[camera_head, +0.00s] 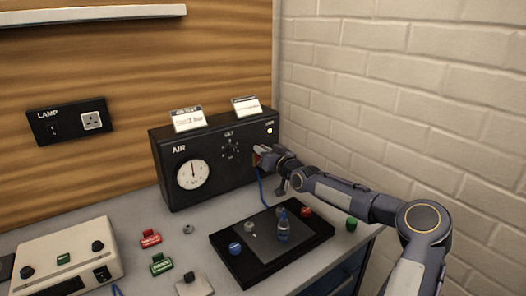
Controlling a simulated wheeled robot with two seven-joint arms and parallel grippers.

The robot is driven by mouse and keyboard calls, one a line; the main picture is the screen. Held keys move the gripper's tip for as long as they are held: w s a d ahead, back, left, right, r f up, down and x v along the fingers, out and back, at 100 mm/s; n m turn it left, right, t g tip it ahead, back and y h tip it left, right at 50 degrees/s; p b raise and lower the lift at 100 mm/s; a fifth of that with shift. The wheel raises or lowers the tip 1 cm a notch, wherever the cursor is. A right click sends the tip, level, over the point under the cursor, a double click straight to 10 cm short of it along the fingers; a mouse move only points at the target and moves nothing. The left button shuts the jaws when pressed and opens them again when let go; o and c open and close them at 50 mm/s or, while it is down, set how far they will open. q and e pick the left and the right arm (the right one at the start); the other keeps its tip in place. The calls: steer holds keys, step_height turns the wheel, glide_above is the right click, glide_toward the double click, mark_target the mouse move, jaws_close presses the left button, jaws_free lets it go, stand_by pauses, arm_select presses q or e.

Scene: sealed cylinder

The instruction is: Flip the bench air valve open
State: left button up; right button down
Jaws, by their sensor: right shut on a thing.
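The black air box (215,180) stands on the bench against the wooden back wall. It is marked AIR and has a round white gauge (193,174) at its left and a dial with small marks at its middle. My right gripper (263,157) is at the right part of the box's front, shut on a small reddish part (256,160) there. The gripper mostly hides this part, so its shape and position are unclear. I take it for the valve handle. My left gripper is not in view.
A blue hose (261,187) hangs below the right gripper. A black tray (300,247) with a small blue-grey cylinder (283,226) and coloured knobs lies in front of the box. Red (150,239) and green (161,264) pieces and a white console (75,258) stand left. A brick wall is close on the right.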

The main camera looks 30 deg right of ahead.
steer(key=n+b, duration=0.1)
steer(key=a+n+b, duration=0.1)
steer(key=shift+n+b, duration=0.3)
steer(key=c, duration=1.4)
jaws_free()
steer(key=shift+c, duration=0.2)
steer(key=s, duration=0.8)
steer(key=shift+d, duration=0.25)
